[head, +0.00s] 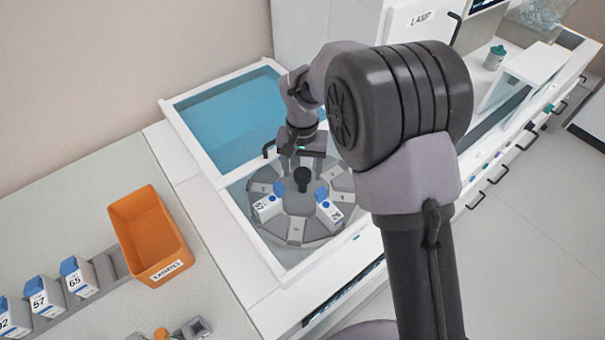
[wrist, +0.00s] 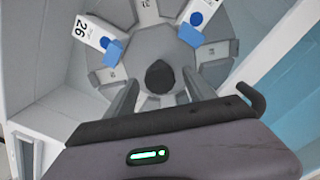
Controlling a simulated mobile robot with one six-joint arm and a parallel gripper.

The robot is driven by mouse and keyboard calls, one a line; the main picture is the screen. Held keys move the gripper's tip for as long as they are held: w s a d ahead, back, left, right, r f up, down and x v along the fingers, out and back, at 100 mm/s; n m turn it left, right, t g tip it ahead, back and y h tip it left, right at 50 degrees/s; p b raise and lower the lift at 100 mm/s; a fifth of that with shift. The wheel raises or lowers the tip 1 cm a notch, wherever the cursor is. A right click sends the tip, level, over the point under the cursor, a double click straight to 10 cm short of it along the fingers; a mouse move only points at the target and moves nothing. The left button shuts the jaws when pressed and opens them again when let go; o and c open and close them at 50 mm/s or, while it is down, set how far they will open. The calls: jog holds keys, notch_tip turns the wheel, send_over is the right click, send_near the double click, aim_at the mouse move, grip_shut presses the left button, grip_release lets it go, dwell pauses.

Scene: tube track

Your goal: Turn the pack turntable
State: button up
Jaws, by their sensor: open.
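The pack turntable (head: 297,229) is a grey round plate with radial slots, set in a white-framed well. A black round knob (head: 303,178) stands at its centre and also shows in the wrist view (wrist: 159,75). Two white packs with blue caps sit in its slots, a left one (head: 267,207) and a right one (head: 329,213). In the wrist view one pack (wrist: 92,35) reads 26. My gripper (head: 302,168) is open and empty, pointing down at the turntable's centre. In the wrist view its fingers stand apart, left and right of the knob; contact and exact height cannot be told.
A blue-covered section (head: 230,115) of the white cabinet lies behind the well, with a black handle (head: 268,149) at its edge. An orange bin (head: 150,235) and a rack of white packs (head: 42,296) stand on the left counter. The well's white walls surround the turntable closely.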

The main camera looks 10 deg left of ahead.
jog(key=shift+f, duration=0.3)
jog(key=shift+c, duration=0.4)
grip_shut()
jog(key=shift+m, duration=2.2)
jog(key=shift+m+b, duration=0.3)
jog(key=shift+m, duration=1.8)
